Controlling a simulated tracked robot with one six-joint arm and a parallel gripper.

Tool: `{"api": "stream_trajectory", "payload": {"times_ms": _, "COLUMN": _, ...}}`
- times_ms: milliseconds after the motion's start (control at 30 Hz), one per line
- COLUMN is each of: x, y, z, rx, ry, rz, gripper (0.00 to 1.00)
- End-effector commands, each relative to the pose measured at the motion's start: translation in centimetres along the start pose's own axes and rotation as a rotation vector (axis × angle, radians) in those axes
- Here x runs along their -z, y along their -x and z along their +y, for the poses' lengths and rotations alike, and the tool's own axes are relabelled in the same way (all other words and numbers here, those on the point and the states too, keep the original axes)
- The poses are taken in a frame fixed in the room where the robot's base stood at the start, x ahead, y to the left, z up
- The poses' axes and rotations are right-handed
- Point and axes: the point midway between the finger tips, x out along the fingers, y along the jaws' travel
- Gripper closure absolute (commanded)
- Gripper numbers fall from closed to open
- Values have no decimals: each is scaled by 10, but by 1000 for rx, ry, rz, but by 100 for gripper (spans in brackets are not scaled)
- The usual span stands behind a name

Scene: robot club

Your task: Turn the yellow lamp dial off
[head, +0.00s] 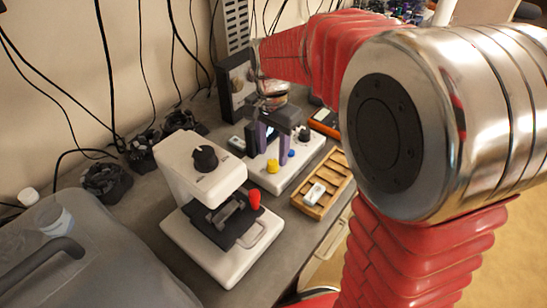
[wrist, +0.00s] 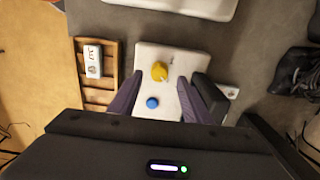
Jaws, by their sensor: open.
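The yellow lamp dial (head: 272,166) sits on a low white control base (head: 293,175), beside a blue button (head: 291,153). In the wrist view the yellow dial (wrist: 158,70) lies roughly between my fingertips, with a pale pointer mark on it; its exact setting is too small to read. The blue button (wrist: 152,102) is closer to my palm there. My gripper (head: 268,149) is open and empty, its purple fingers pointing down over the base behind the dial in the head view. I cannot tell the exact gap between fingers and dial.
A white machine (head: 190,180) with a black knob (head: 205,159) and red-tipped lever (head: 254,200) stands left of the base. A wooden tray (head: 334,170) lies to the right, holding a small white device (head: 315,193). A grey translucent container (head: 95,275) fills the front left. Cables hang behind.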

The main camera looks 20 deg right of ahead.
Motion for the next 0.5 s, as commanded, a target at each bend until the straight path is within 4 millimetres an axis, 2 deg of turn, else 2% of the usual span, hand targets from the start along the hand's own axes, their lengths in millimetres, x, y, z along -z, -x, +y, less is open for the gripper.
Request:
{"api": "stream_trajectory", "payload": {"times_ms": 200, "x": 0, "y": -26, "z": 0, "rx": -1, "ry": 1, "rz": -1, "gripper": 56}}
{"api": "stream_trajectory", "payload": {"times_ms": 500, "x": 0, "y": -33, "z": 0, "rx": 0, "ry": 1, "rz": 0, "gripper": 56}}
